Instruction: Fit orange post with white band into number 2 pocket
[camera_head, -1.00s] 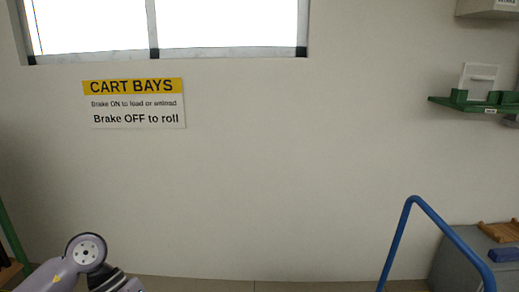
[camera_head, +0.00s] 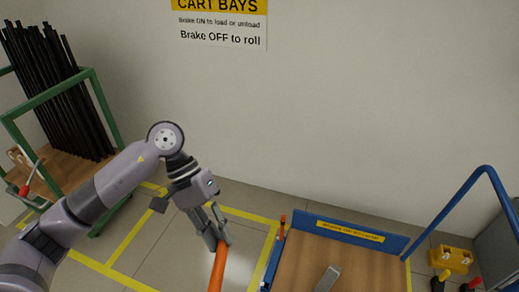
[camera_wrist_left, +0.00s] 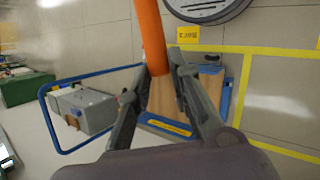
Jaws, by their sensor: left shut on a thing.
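My left gripper (camera_head: 217,236) is shut on an orange post (camera_head: 218,270), low and left of centre in the head view. The post runs down from the fingers and out of the bottom edge. In the left wrist view the orange post (camera_wrist_left: 150,36) runs from between the fingers (camera_wrist_left: 157,70) out of the top edge. No white band shows on the visible part of the post. No number 2 pocket shows in either view. My right gripper is not in view.
A blue cart (camera_head: 350,232) with a wooden deck (camera_head: 302,266) and a metal piece (camera_head: 327,279) stands right of the post. A green rack (camera_head: 97,84) of black rods (camera_head: 55,95) stands left. Yellow lines (camera_head: 128,240) mark the floor. A yellow block (camera_head: 454,258) lies right.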

